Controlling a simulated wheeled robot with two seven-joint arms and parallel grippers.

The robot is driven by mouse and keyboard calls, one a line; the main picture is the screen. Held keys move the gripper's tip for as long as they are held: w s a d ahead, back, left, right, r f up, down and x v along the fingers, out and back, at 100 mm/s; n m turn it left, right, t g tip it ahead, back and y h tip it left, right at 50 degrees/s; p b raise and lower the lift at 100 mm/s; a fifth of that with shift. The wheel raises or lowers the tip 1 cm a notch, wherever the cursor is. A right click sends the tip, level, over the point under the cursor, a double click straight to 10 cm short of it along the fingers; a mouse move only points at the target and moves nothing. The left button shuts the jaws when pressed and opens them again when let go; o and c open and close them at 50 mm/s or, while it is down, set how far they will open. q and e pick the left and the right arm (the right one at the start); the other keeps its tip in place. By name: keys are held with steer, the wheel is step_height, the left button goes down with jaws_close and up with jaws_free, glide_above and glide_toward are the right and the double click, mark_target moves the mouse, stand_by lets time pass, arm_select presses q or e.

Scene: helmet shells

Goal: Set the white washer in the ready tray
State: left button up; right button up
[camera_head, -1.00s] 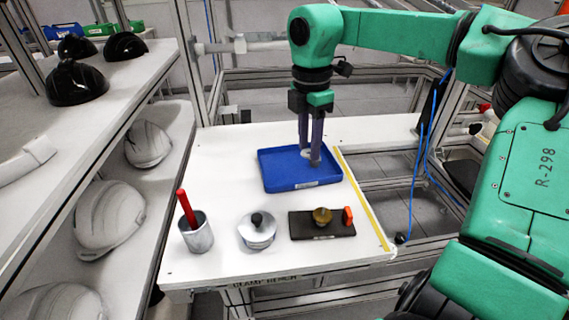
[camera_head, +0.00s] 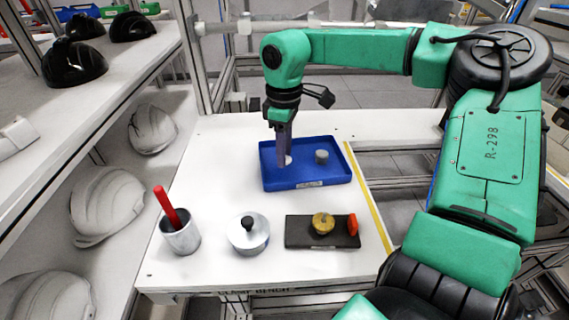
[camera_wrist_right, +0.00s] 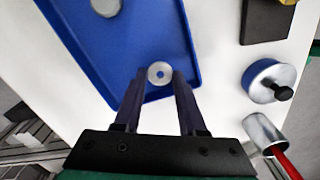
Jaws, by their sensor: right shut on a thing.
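The white washer (camera_wrist_right: 159,73) is a pale ring with a centre hole, between the fingertips of my right gripper (camera_wrist_right: 160,80) in the right wrist view. In the head view my right gripper (camera_head: 284,160) points down into the left part of the blue tray (camera_head: 310,183), shut on the washer (camera_head: 289,159). I cannot tell whether the washer touches the tray floor. The tray also shows in the right wrist view (camera_wrist_right: 85,45). A small grey cylinder (camera_head: 321,156) stands in the tray, right of the gripper. My left gripper is not in view.
In front of the tray stand a metal cup (camera_head: 181,238) with a red handle, a round lidded metal pot (camera_head: 248,236) and a dark plate (camera_head: 300,233) with a brass knob (camera_head: 323,222). Helmet shells fill the shelves (camera_head: 108,200) at left. The white tabletop (camera_head: 215,170) is clear left of the tray.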

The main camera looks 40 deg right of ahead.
mark_target(284, 174)
steer(key=shift+f, duration=2.15)
steer(key=o, duration=0.9)
step_height(284, 174, up, 12)
steer(key=shift+r, duration=0.2)
